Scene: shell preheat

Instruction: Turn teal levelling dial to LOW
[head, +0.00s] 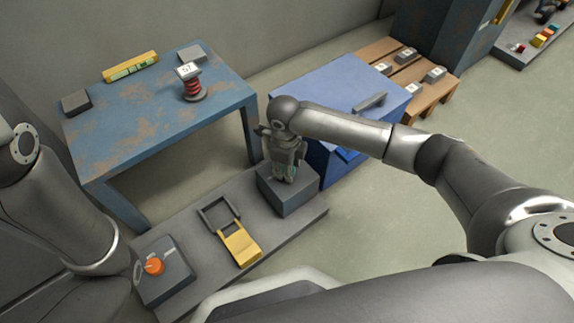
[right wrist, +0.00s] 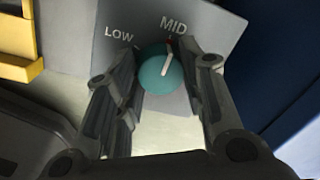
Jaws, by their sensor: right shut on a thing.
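The teal levelling dial (right wrist: 160,76) sits on a grey panel (right wrist: 115,48) marked LOW and MID. Its white pointer line is turned to MID. My right gripper (right wrist: 168,62) is shut on the dial, one finger on each side. In the head view my right gripper (head: 286,172) reaches down onto the dark box (head: 287,197) that carries the dial, and mostly hides the dial. Any marking beyond MID is hidden or out of frame. My left arm shows at the left of the head view, but its gripper does not.
On the same grey base are a yellow part with a dark handle frame (head: 238,243) and a box with an orange knob (head: 154,266). A rusty blue table (head: 150,115) stands behind, and a blue chest (head: 335,100) stands close behind the gripper.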

